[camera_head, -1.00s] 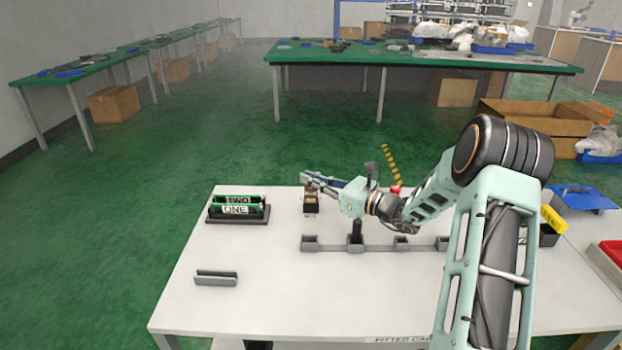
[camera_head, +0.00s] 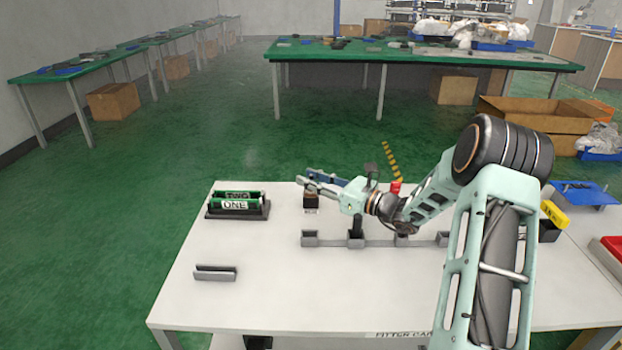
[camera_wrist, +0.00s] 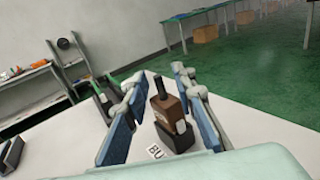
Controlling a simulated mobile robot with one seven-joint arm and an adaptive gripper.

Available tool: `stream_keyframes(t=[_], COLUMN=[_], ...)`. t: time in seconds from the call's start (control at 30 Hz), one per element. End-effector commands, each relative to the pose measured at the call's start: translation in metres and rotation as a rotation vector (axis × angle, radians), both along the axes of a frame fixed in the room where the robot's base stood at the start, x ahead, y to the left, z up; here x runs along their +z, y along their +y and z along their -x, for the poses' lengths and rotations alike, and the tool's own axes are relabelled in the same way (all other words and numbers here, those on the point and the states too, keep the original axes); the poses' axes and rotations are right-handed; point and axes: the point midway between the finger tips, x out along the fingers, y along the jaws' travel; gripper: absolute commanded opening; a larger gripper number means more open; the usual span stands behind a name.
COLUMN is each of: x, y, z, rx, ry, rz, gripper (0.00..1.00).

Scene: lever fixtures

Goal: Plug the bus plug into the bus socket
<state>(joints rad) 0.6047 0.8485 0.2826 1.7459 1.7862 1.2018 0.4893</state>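The bus plug, a brown block with a black post on top (camera_wrist: 166,106), stands upright between my gripper's fingers in the wrist view. Below it is a black base, the bus socket (camera_wrist: 178,138), with a white label reading "BU" beside it. The plug appears to sit in the base; how deep cannot be seen. My gripper (camera_wrist: 163,115) is open, with a blue-padded finger on each side and gaps to the plug. In the head view, my gripper (camera_head: 308,181) is over the brown plug (camera_head: 311,199), and the near finger hides its top.
A black holder with green pieces marked ONE and TWO (camera_head: 237,205) stands to the left. A grey rail with several upright holders (camera_head: 378,242) lies in front of my gripper. A small grey channel (camera_head: 215,273) lies front left. The white table (camera_head: 270,300) is clear at the front.

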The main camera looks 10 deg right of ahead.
Motion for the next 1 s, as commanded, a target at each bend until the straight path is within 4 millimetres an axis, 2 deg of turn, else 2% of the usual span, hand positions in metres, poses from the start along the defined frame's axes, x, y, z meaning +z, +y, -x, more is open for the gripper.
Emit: stream_keyframes(t=[0.37, 0.8, 1.0], x=[0.001, 0.001, 0.001], y=[-0.006, -0.067, -0.082], z=[0.005, 0.066, 0.082], rx=[-0.002, -0.003, -0.001], ry=[-0.001, -0.001, -0.001], rz=[0.0, 0.0, -0.001], gripper=[0.26, 0.26, 0.26])
